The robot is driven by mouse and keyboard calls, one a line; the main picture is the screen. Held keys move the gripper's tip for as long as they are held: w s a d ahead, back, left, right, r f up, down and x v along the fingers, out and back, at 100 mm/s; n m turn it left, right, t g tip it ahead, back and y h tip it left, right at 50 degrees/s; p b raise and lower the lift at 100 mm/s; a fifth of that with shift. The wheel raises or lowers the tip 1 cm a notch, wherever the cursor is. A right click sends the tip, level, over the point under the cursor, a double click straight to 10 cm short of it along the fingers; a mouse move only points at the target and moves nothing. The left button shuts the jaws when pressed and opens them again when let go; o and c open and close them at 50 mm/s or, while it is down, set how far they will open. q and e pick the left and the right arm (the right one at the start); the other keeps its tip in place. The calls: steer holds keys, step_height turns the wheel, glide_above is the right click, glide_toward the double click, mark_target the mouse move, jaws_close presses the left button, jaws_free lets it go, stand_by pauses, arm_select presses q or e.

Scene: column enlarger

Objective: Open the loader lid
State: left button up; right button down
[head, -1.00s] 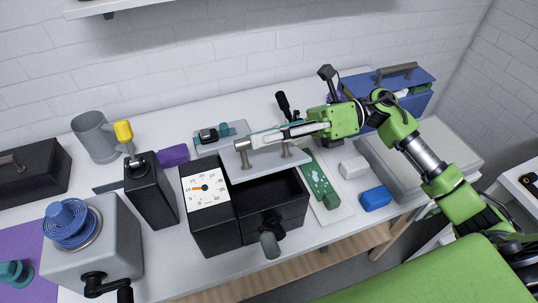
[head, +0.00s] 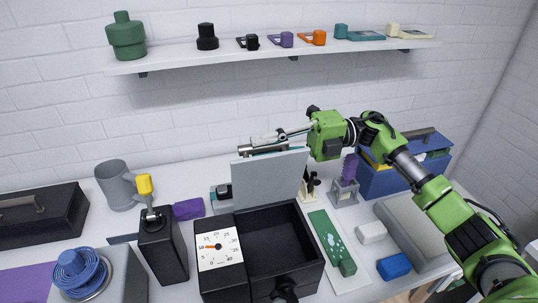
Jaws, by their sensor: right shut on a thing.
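The loader is a black open-topped box (head: 285,250) with a white dial (head: 219,250) on its left part. Its grey lid (head: 268,182) stands steeply raised along the back edge of the box, and the empty dark inside shows. My right gripper (head: 268,141) is at the top edge of the lid, shut on the lid's metal bar handle (head: 250,151). The far side of the lid and part of the grip are hidden. My left gripper is not in view.
A green board (head: 325,238), a white block (head: 371,232) and a blue block (head: 393,267) lie right of the loader. A black box (head: 163,250) with a yellow-knobbed lever stands left. A shelf (head: 280,52) with several parts hangs above.

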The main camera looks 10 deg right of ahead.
steer(key=shift+w+m, duration=0.5)
steer(key=shift+w, duration=0.2)
steer(key=c, duration=2)
jaws_free()
steer(key=shift+f, duration=0.1)
steer(key=shift+o, duration=0.2)
steer(key=d, duration=1.2)
steer(key=shift+w, duration=0.2)
